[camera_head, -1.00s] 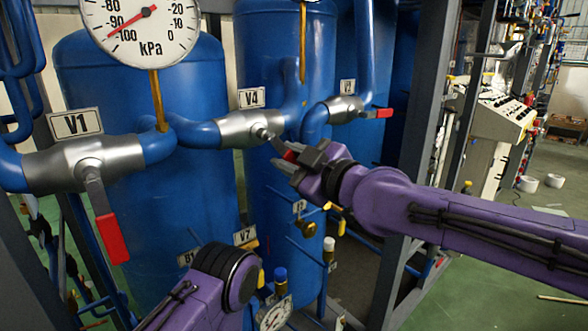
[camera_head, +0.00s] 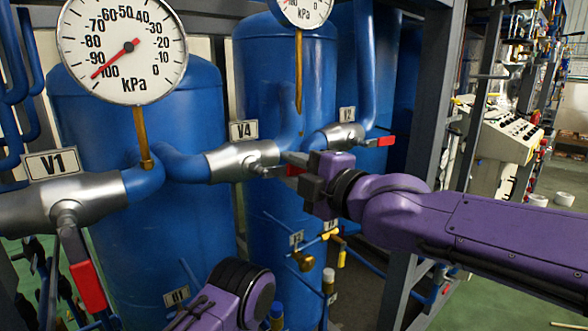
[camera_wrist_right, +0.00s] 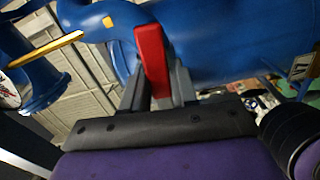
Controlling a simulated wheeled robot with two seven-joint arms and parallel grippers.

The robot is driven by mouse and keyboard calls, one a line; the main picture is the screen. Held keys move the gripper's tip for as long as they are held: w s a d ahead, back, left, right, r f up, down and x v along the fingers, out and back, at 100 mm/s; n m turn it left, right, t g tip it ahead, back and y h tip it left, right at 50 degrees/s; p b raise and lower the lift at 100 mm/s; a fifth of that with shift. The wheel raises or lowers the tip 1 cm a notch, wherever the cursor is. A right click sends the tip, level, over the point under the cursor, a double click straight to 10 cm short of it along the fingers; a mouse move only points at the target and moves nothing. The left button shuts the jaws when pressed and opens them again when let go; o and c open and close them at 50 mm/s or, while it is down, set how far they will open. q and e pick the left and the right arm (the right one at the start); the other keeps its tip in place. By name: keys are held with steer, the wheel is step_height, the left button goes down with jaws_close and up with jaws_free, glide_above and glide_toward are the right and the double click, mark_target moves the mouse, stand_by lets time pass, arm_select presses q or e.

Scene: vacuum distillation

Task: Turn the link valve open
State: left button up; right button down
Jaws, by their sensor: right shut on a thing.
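The valve labelled V4 (camera_head: 243,160) is a silver body on the blue pipe in the middle of the head view. Its lever with a red grip (camera_head: 294,170) reaches to the right, close to the line of the pipe. My right gripper (camera_head: 302,172) is shut on this red grip, and its dark fingers hide part of it. In the right wrist view the red grip (camera_wrist_right: 151,60) stands between the two grey fingers (camera_wrist_right: 157,92). My left arm's purple wrist shows at the bottom of the head view; its gripper is out of view.
Valve V1 (camera_head: 62,205) at the left has its red lever (camera_head: 88,286) hanging down. Another valve (camera_head: 340,137) with a red lever is at the back right. A pressure gauge (camera_head: 122,50) stands above the pipe. Blue tanks (camera_head: 140,240) and a grey frame post (camera_head: 432,90) surround the arm.

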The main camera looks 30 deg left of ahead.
steer(key=shift+r+n, duration=0.15)
steer(key=shift+n, duration=0.15)
stand_by(0.4)
steer(key=c, duration=1)
jaws_free()
steer(key=shift+o, duration=0.2)
steer(key=shift+d, duration=0.25)
steer(key=b+v, duration=0.2)
steer(key=v, duration=0.8)
steer(key=shift+b, duration=0.35)
steer(key=shift+s+a, duration=0.1)
